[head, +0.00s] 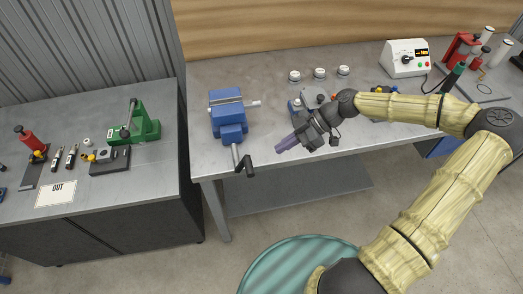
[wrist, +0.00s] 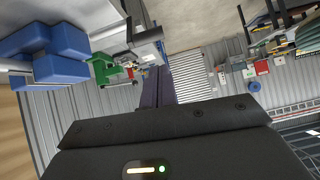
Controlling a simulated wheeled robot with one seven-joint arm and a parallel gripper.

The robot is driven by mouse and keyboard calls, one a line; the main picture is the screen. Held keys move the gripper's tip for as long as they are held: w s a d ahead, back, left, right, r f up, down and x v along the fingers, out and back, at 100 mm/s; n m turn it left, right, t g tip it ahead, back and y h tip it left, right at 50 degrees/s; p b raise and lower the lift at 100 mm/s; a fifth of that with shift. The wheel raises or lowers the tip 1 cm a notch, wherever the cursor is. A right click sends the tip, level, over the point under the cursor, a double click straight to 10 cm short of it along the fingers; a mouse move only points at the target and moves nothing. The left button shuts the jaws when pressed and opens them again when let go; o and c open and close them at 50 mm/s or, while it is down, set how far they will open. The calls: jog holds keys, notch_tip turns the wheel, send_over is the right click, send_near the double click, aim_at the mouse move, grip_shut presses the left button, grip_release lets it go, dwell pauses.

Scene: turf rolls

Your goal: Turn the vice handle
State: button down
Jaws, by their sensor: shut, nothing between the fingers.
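The blue vice (head: 230,115) stands on the front left part of the grey workbench, with a bright bar across it. Its handle (head: 244,163) hangs out past the bench's front edge: a silver arm with a black grip. My gripper (head: 279,149) has purple fingers that lie together, with nothing between them. In the head view they point left toward the handle, with a gap between. In the wrist view the vice (wrist: 50,52) fills the upper left, and my dark purple fingers (wrist: 155,80) run upward in the middle.
The grey workbench (head: 215,163) carries several small white-topped parts and a white meter box (head: 406,56) at the back right. A second bench at left holds a green press (head: 145,125) and a sign reading OUT (head: 56,193). A teal round mat (head: 270,265) lies on the floor.

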jog(key=s+d+f+m+h, duration=0.1)
jog(key=s+f+m+h, duration=0.4)
jog(key=s+m+h, duration=0.15)
jog(key=s+d+r+m+t+h, duration=0.2)
jog(key=d+r+m+t+h, duration=0.15)
jog(key=r+m, duration=0.55)
jog(key=w+a+n+h, duration=0.2)
jog(key=a+n, duration=0.6)
jog(key=a, duration=0.4)
jog(key=w+a+n+h+p, duration=0.1)
jog(key=w+a+n+h, duration=0.2)
jog(key=a+n, duration=0.5)
jog(key=a, duration=0.5)
jog(key=shift+w+r+h, duration=0.2)
jog(key=shift+r+h, duration=0.1)
jog(key=shift+r, duration=0.1)
jog(key=shift+f+p, duration=0.15)
jog(key=shift+p, duration=0.15)
